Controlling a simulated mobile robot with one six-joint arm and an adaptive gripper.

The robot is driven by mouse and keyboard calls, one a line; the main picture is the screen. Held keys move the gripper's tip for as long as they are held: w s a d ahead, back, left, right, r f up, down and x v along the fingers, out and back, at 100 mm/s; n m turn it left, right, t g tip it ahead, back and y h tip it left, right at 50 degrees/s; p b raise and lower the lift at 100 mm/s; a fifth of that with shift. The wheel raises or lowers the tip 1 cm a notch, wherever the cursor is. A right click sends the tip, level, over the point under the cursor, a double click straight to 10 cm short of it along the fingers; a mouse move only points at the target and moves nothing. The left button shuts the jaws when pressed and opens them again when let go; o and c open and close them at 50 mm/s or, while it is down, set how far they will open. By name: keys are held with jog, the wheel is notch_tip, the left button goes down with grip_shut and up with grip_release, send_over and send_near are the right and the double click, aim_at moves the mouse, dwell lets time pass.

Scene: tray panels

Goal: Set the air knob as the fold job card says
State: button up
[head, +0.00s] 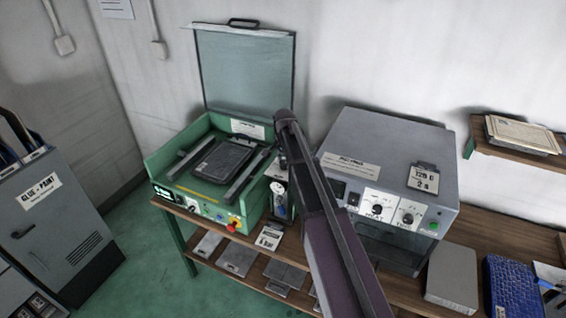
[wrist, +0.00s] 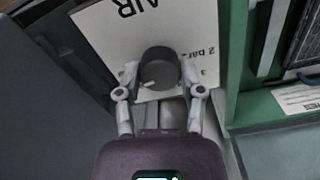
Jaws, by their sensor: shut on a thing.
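In the wrist view, a dark round air knob (wrist: 160,68) sits on a white plate (wrist: 105,32) marked "AIR", with "2 bar" printed beside the knob. The two fingers of my gripper (wrist: 160,84) are on either side of the knob and shut on it. A small light mark shows at the knob's lower-left edge; other scale marks are partly hidden. In the head view, my arm hides the gripper and the knob.
A green-framed machine (head: 250,205) with a raised clear lid (head: 245,70) stands left of my arm. A grey glue-paint cabinet (head: 60,225) is at far left.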

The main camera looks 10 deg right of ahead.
jog(key=shift+a, duration=0.1)
jog(key=o, duration=1.2)
jog(key=shift+r, duration=0.15)
